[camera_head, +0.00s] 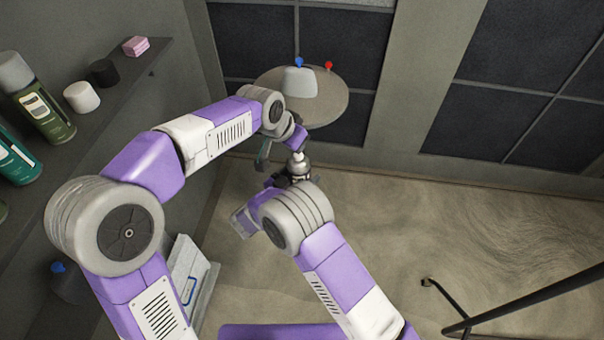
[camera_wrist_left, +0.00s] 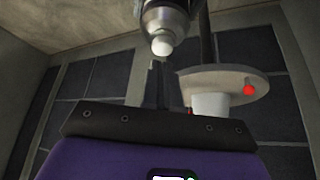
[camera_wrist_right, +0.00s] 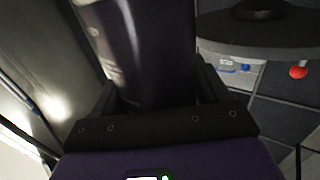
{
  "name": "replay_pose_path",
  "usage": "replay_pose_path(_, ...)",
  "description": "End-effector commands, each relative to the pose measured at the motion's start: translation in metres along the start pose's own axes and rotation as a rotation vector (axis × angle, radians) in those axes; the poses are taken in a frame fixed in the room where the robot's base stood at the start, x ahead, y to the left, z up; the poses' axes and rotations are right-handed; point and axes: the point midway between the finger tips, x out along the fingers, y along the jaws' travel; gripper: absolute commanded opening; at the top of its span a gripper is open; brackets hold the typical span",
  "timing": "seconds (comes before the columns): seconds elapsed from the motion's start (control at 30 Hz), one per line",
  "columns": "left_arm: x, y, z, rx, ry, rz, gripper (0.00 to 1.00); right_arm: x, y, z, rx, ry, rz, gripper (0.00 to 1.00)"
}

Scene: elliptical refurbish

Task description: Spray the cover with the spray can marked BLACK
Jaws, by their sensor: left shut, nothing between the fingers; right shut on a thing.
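The spray can (camera_head: 295,168) is held upright by my right gripper, its white nozzle on top. In the right wrist view its dark body (camera_wrist_right: 145,45) sits between the fingers of my right gripper (camera_wrist_right: 157,85); no BLACK marking is legible. My left gripper (camera_wrist_left: 158,73) is shut and empty. Its fingertips are just above the white nozzle (camera_wrist_left: 162,45); I cannot tell if they touch. The pale grey cover (camera_head: 299,84) stands on a round table just beyond the can. It also shows inverted in the left wrist view (camera_wrist_left: 209,104).
The round table (camera_head: 335,98) carries small blue (camera_head: 299,62) and red (camera_head: 328,65) knobs. A shelf (camera_head: 120,90) at left holds several cans, caps and a pink block (camera_head: 136,46). A black handrail (camera_head: 520,300) crosses the lower right.

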Motion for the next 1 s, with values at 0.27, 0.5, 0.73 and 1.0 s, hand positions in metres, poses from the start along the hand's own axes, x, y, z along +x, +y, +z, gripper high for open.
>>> replay_pose_path(0.27,0.007,0.0,0.004,0.0,-0.002,0.0,0.0,0.0,0.0,-0.001,0.002,0.002,0.0,0.37)
replay_pose_path(0.5,0.014,0.0,0.008,0.0,-0.002,0.0,0.0,0.0,0.0,-0.001,0.002,0.002,0.0,0.37)
replay_pose_path(0.73,0.017,0.0,0.01,0.0,-0.003,0.0,0.0,0.0,0.0,-0.002,0.003,0.004,0.0,0.37)
replay_pose_path(1.0,0.017,0.0,0.01,-0.001,-0.005,0.0,0.0,0.0,-0.001,-0.003,0.005,0.006,0.0,0.37)
